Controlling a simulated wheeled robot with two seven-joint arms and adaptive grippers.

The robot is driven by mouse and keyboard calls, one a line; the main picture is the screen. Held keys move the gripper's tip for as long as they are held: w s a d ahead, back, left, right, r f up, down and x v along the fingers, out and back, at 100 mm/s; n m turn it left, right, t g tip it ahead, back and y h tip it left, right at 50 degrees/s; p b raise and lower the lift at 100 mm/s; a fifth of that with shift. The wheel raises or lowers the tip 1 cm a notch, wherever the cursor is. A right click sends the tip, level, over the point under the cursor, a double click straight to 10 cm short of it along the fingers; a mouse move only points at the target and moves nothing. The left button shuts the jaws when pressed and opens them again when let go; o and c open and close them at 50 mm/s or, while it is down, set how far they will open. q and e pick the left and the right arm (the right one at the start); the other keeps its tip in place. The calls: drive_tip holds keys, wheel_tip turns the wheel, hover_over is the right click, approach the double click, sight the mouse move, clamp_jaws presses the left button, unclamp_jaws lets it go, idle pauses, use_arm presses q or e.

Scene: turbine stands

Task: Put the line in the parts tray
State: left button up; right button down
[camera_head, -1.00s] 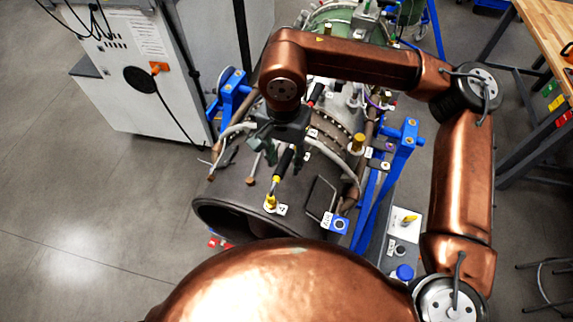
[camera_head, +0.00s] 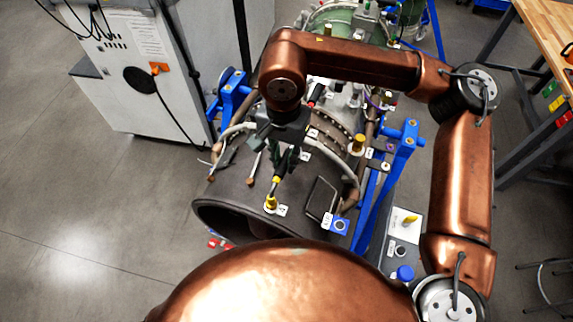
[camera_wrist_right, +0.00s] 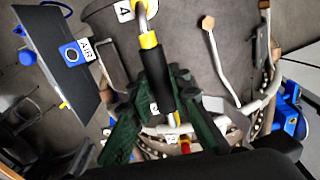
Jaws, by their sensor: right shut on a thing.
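The line (camera_head: 274,188) is a short black sleeve with yellow ends. Its lower end meets a yellow fitting beside the label 4 on the dark turbine casing. In the right wrist view the line's black sleeve (camera_wrist_right: 156,75) runs up to the yellow collar and metal end. My right gripper (camera_head: 286,157) has dark green fingers shut around the sleeve; it also shows in the right wrist view (camera_wrist_right: 163,98). My left gripper is not in view. A grey surface (camera_head: 386,266) at the lower right, perhaps the parts tray, bears a blue cap and a white card.
The turbine casing (camera_head: 235,190) sits in a blue stand (camera_head: 400,160) with bent pipes around the grip. A blue AIR fitting (camera_head: 340,225) is close on the right. A white cabinet (camera_head: 150,90) stands left and a wooden bench (camera_head: 550,35) right. Open floor lies left.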

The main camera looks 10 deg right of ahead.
sight(284, 161)
drive_tip(key=shift+r+p, duration=0.35)
drive_tip(key=shift+r, duration=0.35)
idle(0.4)
drive_tip(key=shift+r+p, duration=0.45)
drive_tip(key=shift+r, duration=0.4)
drive_tip(key=shift+f, duration=0.1)
